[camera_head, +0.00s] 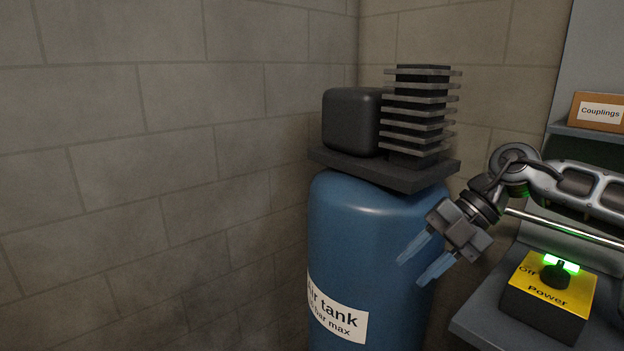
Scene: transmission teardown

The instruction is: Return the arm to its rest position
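My gripper (424,265) is at the right of centre in the head view, at the end of my arm coming in from the right edge. Its two bluish fingers are spread apart with nothing between them. They point down and to the left, in front of the blue air tank (362,230). I cannot tell whether the fingers touch the tank. My arm is bent at a joint above and to the right of the gripper.
A compressor unit with a dark rounded block and a finned stack (418,110) sits on the tank. A yellow power switch box (548,292) with a glowing green light stands on a grey bench (482,318) at lower right. A Couplings box (598,112) sits on a shelf. Brick walls stand behind.

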